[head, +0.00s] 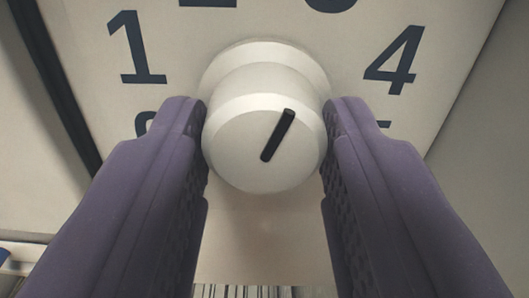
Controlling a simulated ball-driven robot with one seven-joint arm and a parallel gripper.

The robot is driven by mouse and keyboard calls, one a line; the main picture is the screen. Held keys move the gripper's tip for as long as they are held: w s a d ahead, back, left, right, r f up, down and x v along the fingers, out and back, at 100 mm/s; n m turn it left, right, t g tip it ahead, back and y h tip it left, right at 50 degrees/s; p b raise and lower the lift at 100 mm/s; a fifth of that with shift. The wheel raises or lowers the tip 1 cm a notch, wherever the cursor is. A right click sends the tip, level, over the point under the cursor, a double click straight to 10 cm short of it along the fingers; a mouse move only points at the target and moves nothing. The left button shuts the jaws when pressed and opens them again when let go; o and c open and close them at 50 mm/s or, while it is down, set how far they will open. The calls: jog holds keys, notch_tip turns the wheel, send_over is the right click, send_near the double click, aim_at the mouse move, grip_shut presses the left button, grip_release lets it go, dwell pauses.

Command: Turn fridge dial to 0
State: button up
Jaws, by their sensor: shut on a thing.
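The fridge dial (240,155) is a round white knob on a pale panel (215,25). A black pointer line (277,135) on its face slants up and to the right, between the top digits and the 4. My gripper (264,135) has two purple fingers, one on each side of the dial, shut on it. Dark digits ring the dial: a 1 (136,47) at upper left and a 4 (394,60) at upper right. Digits at the top are cut off by the frame edge. Lower digits on both sides are mostly hidden behind my fingers.
A dark vertical gap (62,100) runs along the panel's left side. A plain pale surface (490,160) lies to the right. A striped strip (245,291) shows at the bottom below the dial, and a small white and blue item (18,258) sits at lower left.

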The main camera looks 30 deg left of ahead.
jog(key=n+b, duration=0.3)
jog(key=n, duration=0.3)
jog(key=n+b, duration=0.1)
jog(key=n, duration=0.5)
jog(key=shift+r+n+b, duration=0.1)
jog(key=shift+n+b, duration=0.2)
jog(key=shift+n, duration=0.1)
jog(key=n, duration=0.3)
jog(key=shift+n, duration=0.3)
jog(key=n, duration=0.3)
jog(key=shift+n, duration=0.3)
jog(key=n, duration=0.6)
jog(key=shift+n, duration=0.4)
jog(key=o, duration=1.1)
jog(key=shift+c, duration=0.2)
